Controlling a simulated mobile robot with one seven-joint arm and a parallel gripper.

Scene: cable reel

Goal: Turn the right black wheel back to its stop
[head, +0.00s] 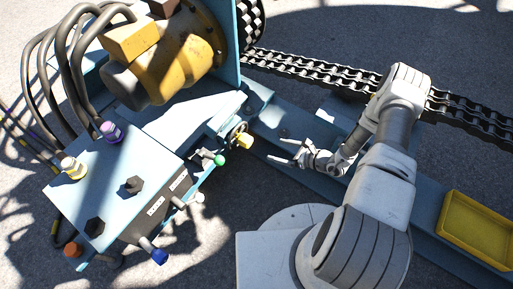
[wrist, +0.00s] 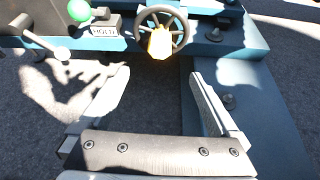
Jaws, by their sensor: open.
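A black spoked handwheel (head: 237,130) sits on the blue machine frame, partly hidden in the head view by its yellow knob (head: 245,141). In the wrist view the wheel (wrist: 178,24) shows at the top middle, with the yellow knob (wrist: 160,42) at its lower rim. My gripper (head: 275,151) is open and empty, to the right of the wheel in the head view. In the wrist view my gripper (wrist: 158,75) has its fingers apart, pointing toward the wheel, and the knob lies in line with the gap. The fingers do not appear to touch it.
A green ball lever (head: 220,160) stands left of the wheel, near a HOLD label (wrist: 104,28). A white-ended lever (wrist: 61,54) and a blue knob (head: 160,256) are nearby. A yellow tray (head: 443,222) lies right; a chain (head: 310,68) runs behind. Bolts (wrist: 229,102) stud the blue frame.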

